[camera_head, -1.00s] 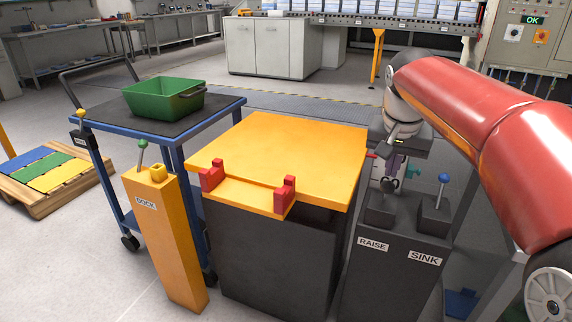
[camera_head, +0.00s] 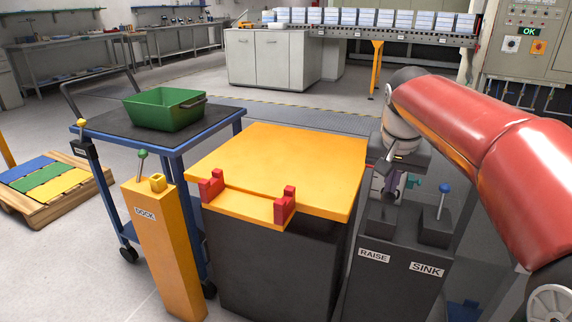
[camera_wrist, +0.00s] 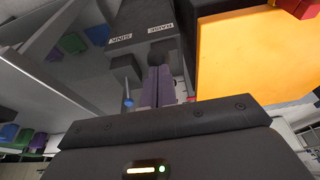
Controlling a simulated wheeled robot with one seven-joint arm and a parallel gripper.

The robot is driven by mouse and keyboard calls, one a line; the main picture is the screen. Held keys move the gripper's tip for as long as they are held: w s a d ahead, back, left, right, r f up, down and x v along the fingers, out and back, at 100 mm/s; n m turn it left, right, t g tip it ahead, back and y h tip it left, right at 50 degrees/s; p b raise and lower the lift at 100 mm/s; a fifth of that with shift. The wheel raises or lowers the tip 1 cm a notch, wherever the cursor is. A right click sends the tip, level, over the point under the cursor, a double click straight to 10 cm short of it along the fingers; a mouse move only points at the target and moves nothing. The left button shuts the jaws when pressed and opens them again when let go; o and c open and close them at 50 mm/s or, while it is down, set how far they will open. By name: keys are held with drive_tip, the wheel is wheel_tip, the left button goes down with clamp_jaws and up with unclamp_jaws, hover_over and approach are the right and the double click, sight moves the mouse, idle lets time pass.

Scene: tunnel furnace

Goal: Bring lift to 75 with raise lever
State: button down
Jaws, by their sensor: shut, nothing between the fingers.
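The RAISE lever's dark block (camera_head: 378,220) stands on the black pedestal (camera_head: 385,290), left of the blue-knobbed SINK lever (camera_head: 443,195). The RAISE handle itself is hidden or too dark to make out. My gripper (camera_head: 388,198) is shut and points down just above the RAISE block. In the wrist view its purple fingers (camera_wrist: 157,85) reach toward the upside-down RAISE label (camera_wrist: 160,28). I cannot tell whether they touch the lever. The yellow lift platform (camera_head: 285,165) is left of the pedestal, above a black base. No lift reading is legible.
A slanted yellow DOCK post (camera_head: 165,250) with a green-knobbed lever stands left of the lift. Behind it is a blue cart (camera_head: 215,130) with a green bin (camera_head: 165,110). Red brackets (camera_head: 285,205) sit on the platform's front edge. A control panel (camera_head: 525,40) shows OK.

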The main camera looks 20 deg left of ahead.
sight(387, 203)
drive_tip(key=shift+f, duration=0.25)
drive_tip(key=shift+s+f+b, duration=0.55)
drive_tip(key=shift+f+b, duration=0.25)
drive_tip(key=shift+b, duration=0.15)
drive_tip(key=shift+s+f+b, duration=0.7)
drive_tip(key=shift+f+b, duration=0.05)
drive_tip(key=shift+b, duration=0.05)
drive_tip(key=shift+f, duration=0.1)
drive_tip(key=shift+s+a+f+b, duration=0.1)
drive_tip(key=shift+s+f+b, duration=0.4)
drive_tip(key=shift+f+b, duration=0.35)
drive_tip(key=shift+s+f+b, duration=0.45)
drive_tip(key=shift+f+b, duration=0.4)
drive_tip(key=shift+f, duration=0.1)
